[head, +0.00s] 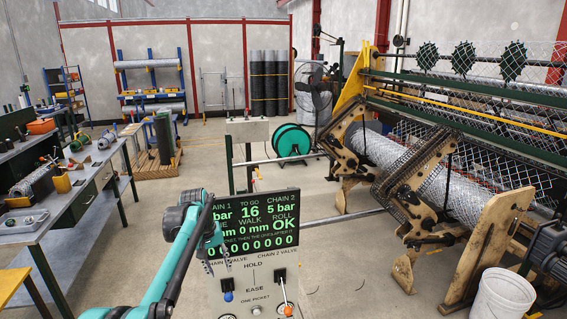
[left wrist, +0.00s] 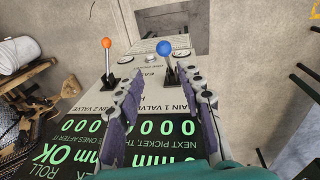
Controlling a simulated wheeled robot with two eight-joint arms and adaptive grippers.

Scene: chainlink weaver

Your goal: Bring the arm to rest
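My left arm (head: 172,262) reaches in from the lower left to the control panel. My left gripper (head: 210,250) is in front of the panel's left part, over the edge of its green display (head: 255,222). In the left wrist view its two fingers (left wrist: 160,85) stand apart with nothing between them. The blue-knobbed lever (head: 228,296) is beyond the fingertips, and it also shows in the left wrist view (left wrist: 164,48). The orange-knobbed lever (head: 288,310) is to its right in the head view. The gripper appears to touch neither lever. My right gripper is not in view.
The display reads 16 to go, chain 2 at 5 bar and roll OK. The weaving machine (head: 490,130) with wire mesh fills the right, a white bucket (head: 502,295) before it. A workbench (head: 70,190) stands left. Bare floor lies between bench and panel.

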